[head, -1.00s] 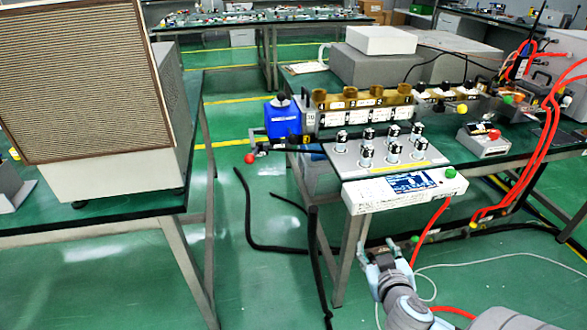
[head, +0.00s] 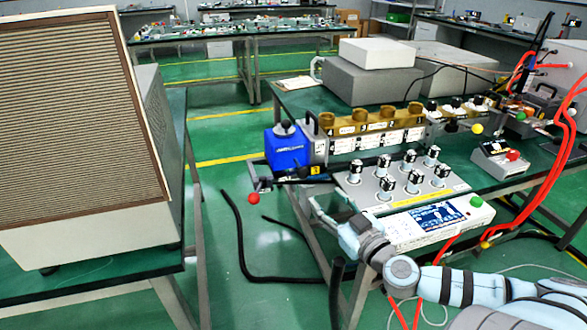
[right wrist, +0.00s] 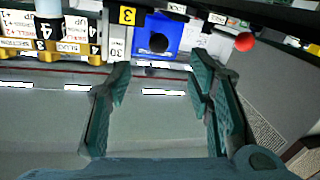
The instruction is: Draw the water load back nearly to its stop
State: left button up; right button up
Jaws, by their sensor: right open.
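The water load appears to be the blue box (head: 285,148) with a grey cap, at the left end of the brass-topped waveguide row (head: 365,122). A red ball knob (head: 253,198) sticks out low on its left. In the right wrist view the blue box (right wrist: 170,36) is at the top, with a dark round part on its face, and the red knob (right wrist: 244,41) is to its right. My right gripper (head: 322,208) is open and empty, in front of and below the box, apart from it. Its spread fingers also show in the right wrist view (right wrist: 160,72). My left gripper is out of view.
A panel of several black-and-white knobs (head: 405,180) and a white display unit (head: 430,222) stand beside my right arm. Black hoses (head: 236,240) hang and lie on the floor left of the bench. A large grilled box (head: 85,120) stands on the left table.

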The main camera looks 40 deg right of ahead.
aim_at(306, 177)
jog(key=w+b, duration=0.1)
jog(key=w, duration=0.3)
jog(key=w+d+b, duration=0.1)
jog(key=w, duration=0.3)
jog(key=w+d+b, duration=0.1)
jog(key=w, duration=0.3)
jog(key=shift+r, duration=0.1)
jog(key=shift+w, duration=0.45)
jog(key=c, duration=0.8)
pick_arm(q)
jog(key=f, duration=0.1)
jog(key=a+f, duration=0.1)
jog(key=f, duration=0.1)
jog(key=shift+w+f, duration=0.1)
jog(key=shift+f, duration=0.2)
pick_arm(e)
grip_shut()
